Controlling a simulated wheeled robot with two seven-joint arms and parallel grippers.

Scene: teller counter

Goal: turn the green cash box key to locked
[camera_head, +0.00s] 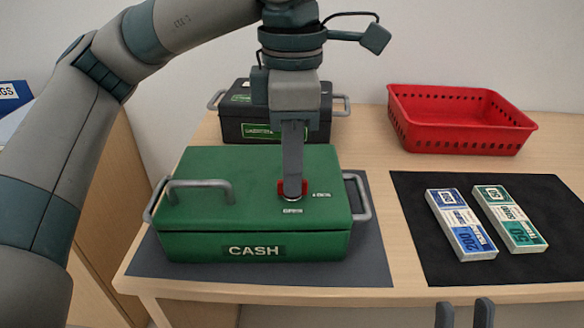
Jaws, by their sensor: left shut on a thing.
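The green cash box (200,215) stands on a dark grey mat, lid closed, with "CASH" on its front. A red key (304,187) sits on its lid at the right. Small white labels are beside and in front of the key; the front one seems to read "OPEN", the right one is too small to read surely. My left gripper (292,192) points straight down and is shut on the key, hiding most of it. I cannot tell which way the key is turned. My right gripper (464,306) is open and empty at the bottom edge, in front of the counter.
A black box (232,130) with a green label stands behind the cash box. A red perforated basket (460,135) is at the back right. Blue (460,225) and green (508,219) note bundles lie on a black mat (420,255). The cash box has metal handles.

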